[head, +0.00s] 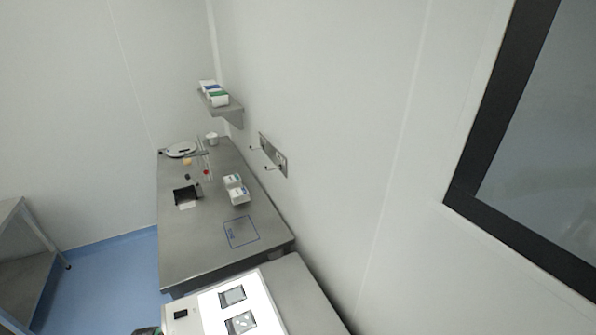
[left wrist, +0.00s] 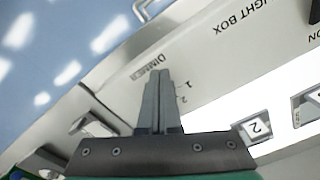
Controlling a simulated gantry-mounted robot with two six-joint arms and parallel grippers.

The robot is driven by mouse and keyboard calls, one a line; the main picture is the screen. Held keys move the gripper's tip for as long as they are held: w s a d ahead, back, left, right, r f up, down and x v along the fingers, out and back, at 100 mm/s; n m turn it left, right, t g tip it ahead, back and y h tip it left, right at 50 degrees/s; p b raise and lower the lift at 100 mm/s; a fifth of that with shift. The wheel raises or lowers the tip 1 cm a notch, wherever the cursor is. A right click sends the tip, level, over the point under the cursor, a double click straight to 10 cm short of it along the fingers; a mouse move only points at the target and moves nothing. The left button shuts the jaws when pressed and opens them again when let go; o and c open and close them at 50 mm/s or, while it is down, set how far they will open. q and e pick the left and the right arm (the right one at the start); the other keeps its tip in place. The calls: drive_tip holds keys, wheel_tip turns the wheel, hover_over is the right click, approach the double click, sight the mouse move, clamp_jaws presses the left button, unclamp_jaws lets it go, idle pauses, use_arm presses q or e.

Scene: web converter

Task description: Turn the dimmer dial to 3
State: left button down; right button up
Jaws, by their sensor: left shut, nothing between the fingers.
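The light box (head: 212,302) stands at the bottom of the head view, its lit white top carrying framed pieces. In the left wrist view its front panel (left wrist: 215,62) shows upside-down "LIGHT BOX" lettering, a DIMMER label (left wrist: 148,66) and scale marks 1 and 2 (left wrist: 183,92). My left gripper (left wrist: 158,74) is shut and empty, its fingertips over the panel between the label and the marks. The dial itself is not visible; the fingers cover that area. Whether they touch the panel cannot be told. My right gripper is not in view.
A steel table (head: 190,255) behind the light box holds white boxes (head: 238,190), a black tray (head: 185,192) and a round plate (head: 181,149). A wall shelf (head: 228,108) and hook plate (head: 273,155) are to the right. A handle (left wrist: 140,10) shows near the panel.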

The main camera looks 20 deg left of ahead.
use_arm(q)
drive_tip(key=shift+w+d, duration=0.15)
drive_tip(key=shift+d, duration=0.2)
idle(0.6)
drive_tip(key=shift+w+a, duration=0.1)
drive_tip(key=shift+w, duration=0.1)
drive_tip(key=shift+a+b, duration=0.1)
drive_tip(key=shift+b, duration=0.2)
drive_tip(key=shift+s+a, duration=0.1)
drive_tip(key=shift+a, duration=0.15)
wheel_tip(320, 180, up, 6)
drive_tip(key=p, duration=0.6)
